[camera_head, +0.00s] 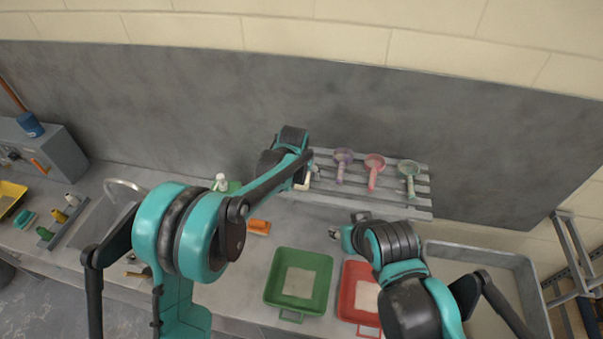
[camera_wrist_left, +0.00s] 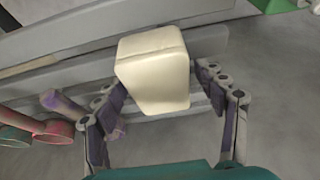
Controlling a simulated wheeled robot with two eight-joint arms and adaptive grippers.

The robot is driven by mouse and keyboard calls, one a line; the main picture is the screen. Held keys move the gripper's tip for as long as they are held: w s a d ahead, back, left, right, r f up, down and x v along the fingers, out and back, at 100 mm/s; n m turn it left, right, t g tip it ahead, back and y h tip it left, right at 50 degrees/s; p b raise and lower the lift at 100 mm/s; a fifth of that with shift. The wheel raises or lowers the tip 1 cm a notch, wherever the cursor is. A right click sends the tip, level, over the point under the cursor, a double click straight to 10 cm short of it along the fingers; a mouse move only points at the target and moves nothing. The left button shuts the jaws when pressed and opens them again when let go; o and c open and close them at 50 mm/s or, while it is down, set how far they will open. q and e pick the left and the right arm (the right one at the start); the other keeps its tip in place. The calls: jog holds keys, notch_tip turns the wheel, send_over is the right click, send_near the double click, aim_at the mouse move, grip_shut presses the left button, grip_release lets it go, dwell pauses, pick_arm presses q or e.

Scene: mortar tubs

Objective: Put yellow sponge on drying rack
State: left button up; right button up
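The yellow sponge, a pale cream block, shows large in the left wrist view (camera_wrist_left: 155,72). A small pale part of it shows in the head view (camera_head: 303,184). My left gripper (camera_wrist_left: 158,92) has a finger against each side of the sponge, and its tips look closed on it. In the head view the left gripper (camera_head: 303,172) is at the left end of the drying rack (camera_head: 400,204), a grey slatted shelf on the back wall. The sponge is over the slats; whether it touches them is unclear. My right gripper (camera_head: 347,228) is low, in front of the rack; its fingers are unclear.
A purple scoop (camera_head: 343,158), a red scoop (camera_head: 375,165) and a green scoop (camera_head: 409,171) are on the rack, right of the sponge. A green tub (camera_head: 322,264) and a red tub (camera_head: 348,298) stand on the counter below. An orange sponge-like block (camera_head: 259,227) lies left of them.

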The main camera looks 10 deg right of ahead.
pick_arm(q)
jog(key=shift+r, duration=0.1)
jog(key=shift+s+r, duration=0.1)
jog(key=shift+r, duration=0.2)
jog(key=v, duration=1.2)
jog(key=s+a+r+n, duration=0.1)
jog(key=s+a+r, duration=0.25)
jog(key=a, duration=0.55)
jog(key=s+a+f+n+t+y, duration=0.1)
jog(key=s+a+f+n+t, duration=0.2)
jog(key=s+a, duration=1.6)
jog(key=shift+s+a+f+n+y, duration=0.35)
jog(key=shift+s+f, duration=0.3)
jog(key=shift+s, duration=0.25)
